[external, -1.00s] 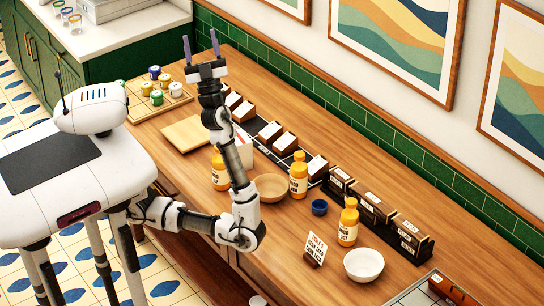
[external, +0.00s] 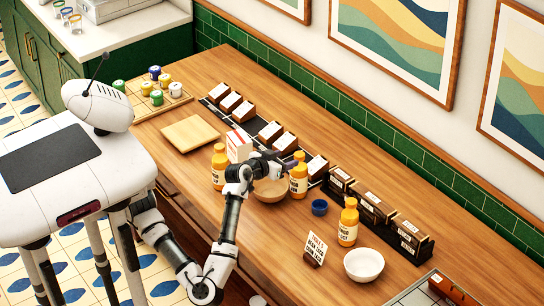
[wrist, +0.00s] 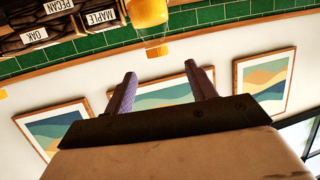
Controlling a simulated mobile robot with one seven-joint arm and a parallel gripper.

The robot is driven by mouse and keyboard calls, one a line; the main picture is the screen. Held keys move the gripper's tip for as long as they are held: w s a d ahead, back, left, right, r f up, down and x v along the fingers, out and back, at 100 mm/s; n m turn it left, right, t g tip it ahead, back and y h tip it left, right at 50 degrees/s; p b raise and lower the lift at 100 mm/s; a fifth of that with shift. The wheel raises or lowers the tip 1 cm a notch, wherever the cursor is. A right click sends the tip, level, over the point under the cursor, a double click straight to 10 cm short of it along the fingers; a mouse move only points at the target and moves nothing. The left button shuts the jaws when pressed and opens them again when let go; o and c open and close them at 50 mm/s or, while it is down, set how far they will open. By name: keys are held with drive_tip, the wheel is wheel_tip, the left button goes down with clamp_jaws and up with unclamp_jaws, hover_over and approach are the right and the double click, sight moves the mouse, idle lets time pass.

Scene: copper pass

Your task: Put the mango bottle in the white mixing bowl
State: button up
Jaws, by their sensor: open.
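Three similar orange-yellow bottles stand upright on the wooden counter: a left one (external: 218,172), a middle one (external: 299,184) and a right one (external: 348,226). Their labels are too small to tell surely which is mango. The white mixing bowl (external: 364,266) stands in front of the right bottle and looks empty. My gripper (external: 284,159) is open and reaches over the wooden bowl, close to the middle bottle. In the wrist view my two fingers (wrist: 163,86) are apart with no bottle between them. A yellow bottle (wrist: 148,12) shows beyond them, cut off by the top edge.
The wooden bowl (external: 268,190) lies under my wrist, partly hidden. A blue cup (external: 319,207), a sign (external: 315,248) and a dark rack of boxes (external: 385,222) stand nearby. A white and red carton (external: 238,145) is behind the left bottle.

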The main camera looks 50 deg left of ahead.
sight(296, 157)
drive_tip(key=x, duration=0.3)
drive_tip(key=shift+w+a+p, duration=0.1)
drive_tip(key=shift+w+p, duration=0.2)
drive_tip(key=shift+w, duration=0.05)
drive_tip(key=x, duration=0.2)
drive_tip(key=p+x, duration=0.1)
drive_tip(key=x, duration=0.1)
drive_tip(key=shift+w+f+p, duration=0.3)
drive_tip(key=shift+f, duration=0.15)
clamp_jaws()
